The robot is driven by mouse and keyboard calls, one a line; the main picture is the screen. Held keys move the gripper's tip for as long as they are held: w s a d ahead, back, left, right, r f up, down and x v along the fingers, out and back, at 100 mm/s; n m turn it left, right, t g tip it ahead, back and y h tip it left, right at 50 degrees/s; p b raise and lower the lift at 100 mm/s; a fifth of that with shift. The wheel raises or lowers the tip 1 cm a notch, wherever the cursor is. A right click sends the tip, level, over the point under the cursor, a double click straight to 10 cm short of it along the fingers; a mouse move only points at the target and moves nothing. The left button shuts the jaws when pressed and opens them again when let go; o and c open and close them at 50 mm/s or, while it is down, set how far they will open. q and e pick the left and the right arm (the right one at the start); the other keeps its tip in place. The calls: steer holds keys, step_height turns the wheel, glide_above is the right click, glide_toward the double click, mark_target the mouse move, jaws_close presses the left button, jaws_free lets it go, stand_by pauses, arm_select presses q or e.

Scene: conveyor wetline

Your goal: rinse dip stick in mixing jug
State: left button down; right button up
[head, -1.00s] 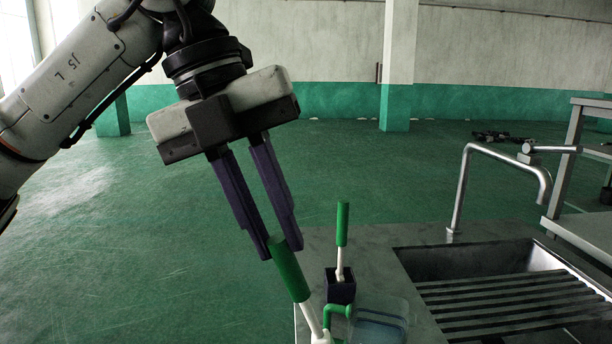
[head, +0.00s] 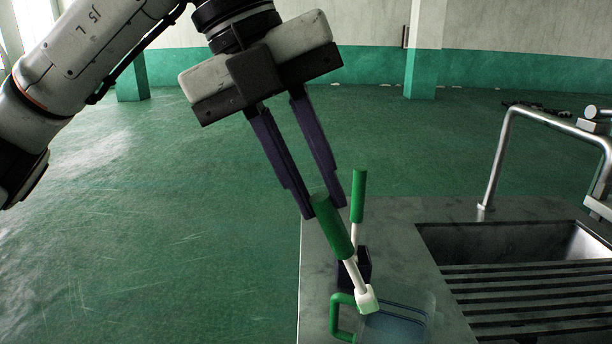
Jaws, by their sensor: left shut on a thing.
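My left gripper (head: 320,207) is shut on the green handle of a dip stick (head: 335,228). The stick tilts, its white shaft running down and right to a blocky white end. That end shows in front of the near-left rim of the mixing jug (head: 410,326); I cannot tell how high above it. The jug is see-through with a green handle on its left, holds bluish contents, and is cut off by the bottom edge. Behind the held stick, another green-handled tool (head: 358,196) stands in a dark holder (head: 365,262), partly hidden. My right gripper is not in view.
The jug and holder stand on a grey metal counter (head: 400,222). To the right are a sink with a slatted rack (head: 530,292) and a tall curved tap (head: 497,160). Open green floor lies to the left of the counter.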

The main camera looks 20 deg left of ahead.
mark_target(352, 263)
arm_select(q)
steer(key=shift+b+x, duration=1)
steer(key=shift+x, duration=0.9)
steer(key=shift+b+x, duration=1.15)
steer(key=shift+x, duration=0.85)
steer(key=shift+b+x, duration=0.9)
steer(key=shift+x, duration=0.6)
steer(key=shift+d+f, duration=0.15)
steer(key=shift+f, duration=0.15)
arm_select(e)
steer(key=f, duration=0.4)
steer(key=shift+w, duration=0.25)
arm_select(q)
steer(key=shift+w, duration=0.1)
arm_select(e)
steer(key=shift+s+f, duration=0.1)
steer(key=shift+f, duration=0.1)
arm_select(q)
steer(key=shift+r, duration=0.15)
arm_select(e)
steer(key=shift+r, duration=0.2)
